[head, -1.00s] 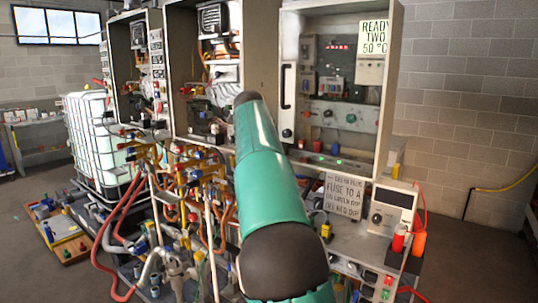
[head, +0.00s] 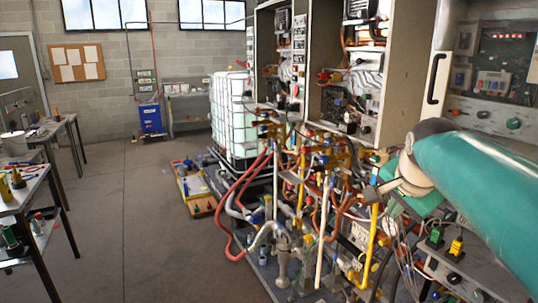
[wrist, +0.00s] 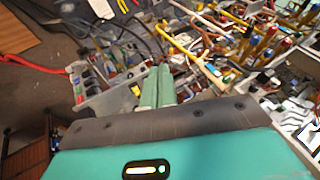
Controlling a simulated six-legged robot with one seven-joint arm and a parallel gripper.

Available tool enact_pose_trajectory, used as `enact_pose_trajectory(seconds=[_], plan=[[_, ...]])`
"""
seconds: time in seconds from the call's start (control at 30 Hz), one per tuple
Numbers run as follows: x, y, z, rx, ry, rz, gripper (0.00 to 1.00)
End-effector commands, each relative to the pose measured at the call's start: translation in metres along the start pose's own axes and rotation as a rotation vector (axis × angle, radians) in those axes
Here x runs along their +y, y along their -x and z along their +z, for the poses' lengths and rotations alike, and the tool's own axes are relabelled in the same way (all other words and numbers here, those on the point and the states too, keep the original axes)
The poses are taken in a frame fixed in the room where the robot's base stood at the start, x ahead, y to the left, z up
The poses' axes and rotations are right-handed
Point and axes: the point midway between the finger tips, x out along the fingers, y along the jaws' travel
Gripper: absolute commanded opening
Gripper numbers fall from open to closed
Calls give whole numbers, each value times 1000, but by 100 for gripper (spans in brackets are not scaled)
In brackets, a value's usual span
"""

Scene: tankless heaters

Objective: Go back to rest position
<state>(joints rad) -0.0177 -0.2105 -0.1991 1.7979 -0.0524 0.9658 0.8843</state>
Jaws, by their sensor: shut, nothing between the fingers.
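My gripper (wrist: 158,88) shows in the wrist view, with its two green fingers together and nothing between them. It points down over the crowded pipes and valves of the heater bench. In the head view my green arm comes in from the right edge, in front of the right-hand heater cabinet (head: 488,75). Its far end, by the yellow and white pipes (head: 374,235), is partly hidden by the arm itself, and the fingers cannot be made out there.
Open heater cabinets (head: 345,70) stand above dense pipework and red hoses (head: 243,205). A white caged tank (head: 232,118) stands behind. Workbenches (head: 35,200) line the left. The grey floor (head: 130,210) between is clear. The wrist view shows a grey tray (wrist: 95,95).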

Motion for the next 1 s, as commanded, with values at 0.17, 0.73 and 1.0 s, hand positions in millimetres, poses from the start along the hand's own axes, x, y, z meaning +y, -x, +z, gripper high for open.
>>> enact_pose_trajectory(seconds=[0.17,0.73,1.0], plan=[[50,10,83,-67,362,-27,0],[157,-7,216,-131,1033,-53,0],[156,-6,216,-131,1030,-53,0]])
